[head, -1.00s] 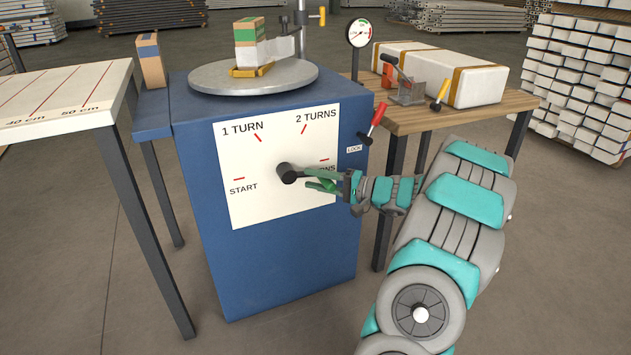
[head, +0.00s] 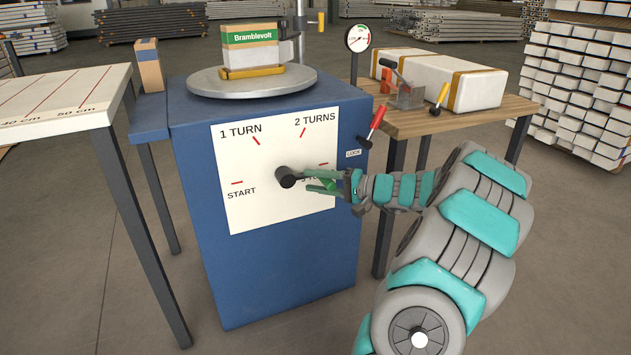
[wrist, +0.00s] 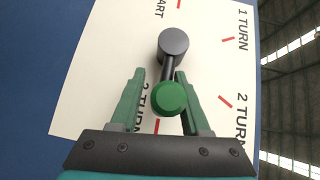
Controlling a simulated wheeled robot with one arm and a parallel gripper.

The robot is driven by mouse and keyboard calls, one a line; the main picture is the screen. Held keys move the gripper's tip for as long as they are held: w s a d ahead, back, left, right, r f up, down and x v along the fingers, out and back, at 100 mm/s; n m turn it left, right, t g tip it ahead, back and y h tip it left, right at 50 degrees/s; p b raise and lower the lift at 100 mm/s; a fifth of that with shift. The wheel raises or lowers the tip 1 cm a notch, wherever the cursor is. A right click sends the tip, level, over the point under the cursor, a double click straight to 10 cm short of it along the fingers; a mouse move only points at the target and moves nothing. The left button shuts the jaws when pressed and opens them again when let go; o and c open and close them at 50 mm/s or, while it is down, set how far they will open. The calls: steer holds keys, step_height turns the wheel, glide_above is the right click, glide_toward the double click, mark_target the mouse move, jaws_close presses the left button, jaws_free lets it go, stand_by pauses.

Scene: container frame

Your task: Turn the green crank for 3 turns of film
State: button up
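The crank has a black hub (head: 287,177) on the white dial (head: 260,212) of the blue cabinet. Its arm points right, toward the red tick by the partly hidden 3 TURNS label. In the wrist view, the green knob (wrist: 169,98) sits between the fingers of my gripper (wrist: 159,72). A gap shows at the left finger, and the right finger is close to the knob; contact there is unclear. My gripper (head: 313,181) is open around the crank in the head view. A Bramblevolt box (head: 250,54) stands on the round turntable (head: 215,84).
A wooden bench (head: 430,121) on the right holds a white wrapped package (head: 470,88) and a clamp (head: 404,95). A ruled table (head: 60,95) stands at the left.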

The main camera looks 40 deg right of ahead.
steer(key=shift+o, duration=1.2)
steer(key=shift+r, duration=0.1)
steer(key=v, duration=0.7)
steer(key=shift+s+d, duration=0.25)
steer(key=shift+s, duration=0.05)
